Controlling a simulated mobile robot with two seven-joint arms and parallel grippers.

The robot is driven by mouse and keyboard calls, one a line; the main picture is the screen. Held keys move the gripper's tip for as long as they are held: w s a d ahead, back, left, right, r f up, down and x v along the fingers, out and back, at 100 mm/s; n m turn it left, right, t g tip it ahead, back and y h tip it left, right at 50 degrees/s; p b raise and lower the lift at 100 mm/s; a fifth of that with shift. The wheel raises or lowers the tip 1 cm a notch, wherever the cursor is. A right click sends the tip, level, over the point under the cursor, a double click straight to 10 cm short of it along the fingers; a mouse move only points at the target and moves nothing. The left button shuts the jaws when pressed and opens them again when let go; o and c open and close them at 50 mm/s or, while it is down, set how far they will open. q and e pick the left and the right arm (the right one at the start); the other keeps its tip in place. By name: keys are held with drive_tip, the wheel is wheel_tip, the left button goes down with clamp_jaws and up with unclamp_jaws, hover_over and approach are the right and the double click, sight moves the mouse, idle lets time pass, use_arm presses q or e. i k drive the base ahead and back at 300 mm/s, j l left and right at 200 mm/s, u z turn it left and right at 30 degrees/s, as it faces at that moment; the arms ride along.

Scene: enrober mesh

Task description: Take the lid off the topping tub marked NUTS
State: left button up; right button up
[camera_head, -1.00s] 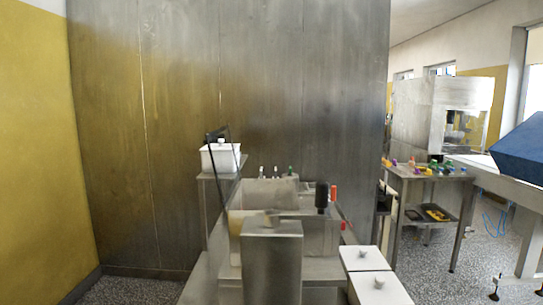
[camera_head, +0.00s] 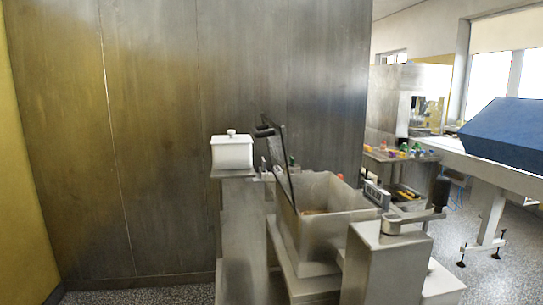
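A white lidded tub (camera_head: 232,155) with a small knob on top stands on a narrow metal stand left of the middle. Its lid is on. I can read no NUTS marking on it. A pale flat surface (camera_head: 446,284) shows at the lower right, mostly hidden behind a metal box; I cannot tell whether it is a tub lid. Neither of my grippers shows in this view.
An open metal tank (camera_head: 325,230) with a dark upright mesh panel (camera_head: 290,170) stands in the middle. A metal box (camera_head: 385,265) is close in front. A blue block (camera_head: 505,130) is at the right. Speckled floor (camera_head: 130,292) is clear at the left.

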sight(439, 281)
drive_tip(key=k+l+z, duration=0.15)
drive_tip(key=l+z, duration=0.2)
drive_tip(key=k+l+z, duration=0.15)
drive_tip(key=l+z, duration=0.2)
drive_tip(key=u, duration=0.5)
drive_tip(key=l+u, duration=0.15)
drive_tip(key=u, duration=0.35)
drive_tip(key=l+u, duration=0.1)
drive_tip(key=u, duration=0.35)
drive_tip(key=l+u, duration=0.25)
drive_tip(key=l, duration=0.15)
drive_tip(key=k+l+u, duration=0.2)
drive_tip(key=l, duration=0.2)
drive_tip(key=l+u, duration=0.25)
drive_tip(key=l, duration=0.15)
drive_tip(key=k+l+u, duration=0.25)
drive_tip(key=l+u, duration=0.25)
drive_tip(key=l, duration=0.2)
drive_tip(key=k, duration=0.05)
